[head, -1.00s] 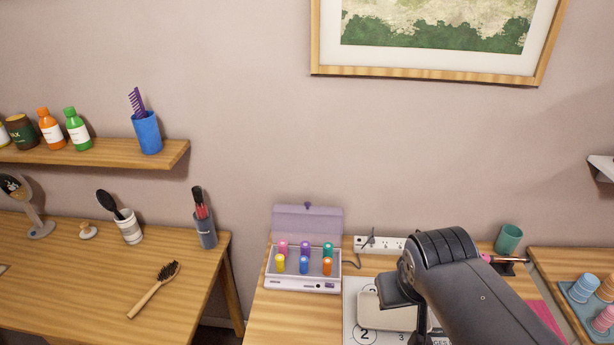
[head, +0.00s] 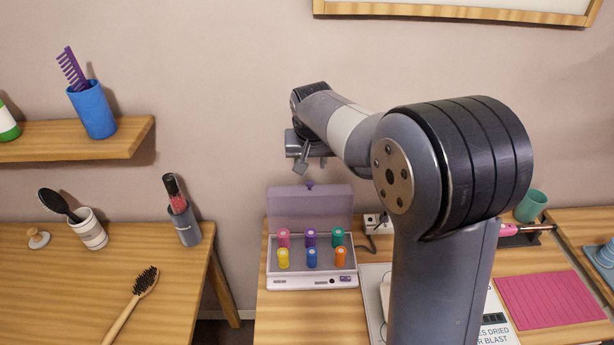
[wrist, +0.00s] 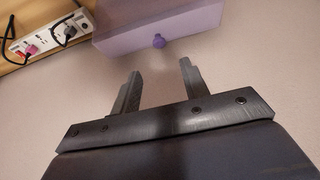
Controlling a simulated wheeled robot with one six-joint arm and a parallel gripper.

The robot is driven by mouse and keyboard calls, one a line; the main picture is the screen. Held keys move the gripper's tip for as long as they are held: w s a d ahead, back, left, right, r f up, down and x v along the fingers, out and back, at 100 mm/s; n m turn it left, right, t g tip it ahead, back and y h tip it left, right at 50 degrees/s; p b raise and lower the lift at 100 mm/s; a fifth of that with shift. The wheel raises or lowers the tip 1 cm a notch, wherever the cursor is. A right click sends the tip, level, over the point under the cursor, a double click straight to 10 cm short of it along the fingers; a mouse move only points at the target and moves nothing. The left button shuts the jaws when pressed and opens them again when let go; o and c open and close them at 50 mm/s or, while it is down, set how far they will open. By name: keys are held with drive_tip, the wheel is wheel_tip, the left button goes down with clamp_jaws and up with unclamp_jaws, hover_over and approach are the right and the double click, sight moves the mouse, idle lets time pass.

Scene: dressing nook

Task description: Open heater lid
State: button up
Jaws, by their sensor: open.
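The heater (head: 310,272) is a white box on the middle table with several coloured rollers standing in its tray. Its purple lid (head: 310,205) stands upright at the back, with a small knob (head: 309,184) at its top edge. In the wrist view the lid (wrist: 170,25) and its knob (wrist: 158,41) show at the top, a little beyond the fingers. My gripper (wrist: 160,82) is open and empty, its two fingers apart and pointing towards the knob. In the head view my gripper (head: 301,165) is above the lid, close to the wall; its fingers are partly hard to make out.
A power strip (head: 376,222) lies right of the heater, with plugs and a cord. My arm hides part of the table there. A pink mat (head: 553,298) and a teal cup (head: 531,206) are farther right. A shelf (head: 75,140) with a blue cup juts out at left.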

sight(310, 183)
drive_tip(key=b+x, duration=0.5)
drive_tip(key=x, duration=0.4)
drive_tip(key=shift+f, duration=0.4)
drive_tip(key=shift+c, duration=0.4)
clamp_jaws()
